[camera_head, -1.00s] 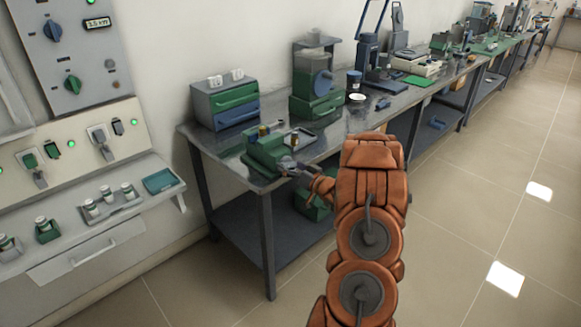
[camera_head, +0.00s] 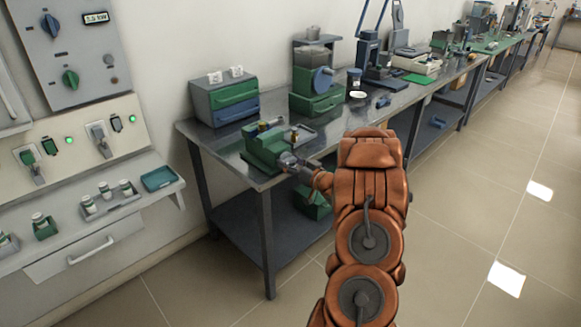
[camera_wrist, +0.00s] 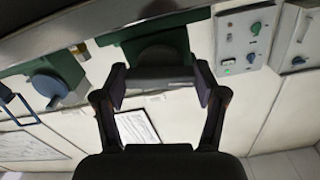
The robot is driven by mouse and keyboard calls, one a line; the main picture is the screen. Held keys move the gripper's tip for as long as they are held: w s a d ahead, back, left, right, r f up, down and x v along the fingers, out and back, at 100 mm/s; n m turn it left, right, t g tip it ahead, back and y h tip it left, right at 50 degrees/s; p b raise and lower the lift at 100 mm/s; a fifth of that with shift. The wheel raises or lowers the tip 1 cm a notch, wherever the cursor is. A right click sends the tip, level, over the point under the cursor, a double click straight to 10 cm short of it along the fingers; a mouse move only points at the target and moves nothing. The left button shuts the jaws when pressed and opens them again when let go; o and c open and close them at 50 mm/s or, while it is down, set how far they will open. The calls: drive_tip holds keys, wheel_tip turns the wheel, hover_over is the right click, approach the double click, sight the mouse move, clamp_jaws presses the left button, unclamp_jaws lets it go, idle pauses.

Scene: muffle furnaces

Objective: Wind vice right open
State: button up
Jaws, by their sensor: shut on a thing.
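The green vice (camera_head: 262,148) sits at the near left corner of the metal workbench. My gripper (camera_head: 289,161) is at the vice's front side, at the bench edge. In the wrist view my gripper (camera_wrist: 160,85) has its two fingers on either side of a grey bar-like part, which seems to be the vice handle (camera_wrist: 158,76). The fingers are shut on it. The green vice body (camera_wrist: 160,45) shows just beyond the handle. The vice jaws and their gap are too small to make out clearly.
A drawer box (camera_head: 222,98) and a green machine (camera_head: 318,88) stand behind the vice on the workbench (camera_head: 345,128). A wall control panel (camera_head: 70,55) and a shelf with small jars (camera_head: 105,192) are at the left. The floor at the right is clear.

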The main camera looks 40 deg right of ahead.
drive_tip(key=shift+d+n+b, duration=0.1)
drive_tip(key=shift+n+b, duration=6.7)
drive_tip(key=shift+b, duration=0.9)
drive_tip(key=o, duration=1.1)
drive_tip(key=shift+o, duration=0.2)
drive_tip(key=shift+s, duration=0.1)
drive_tip(key=s, duration=1.2)
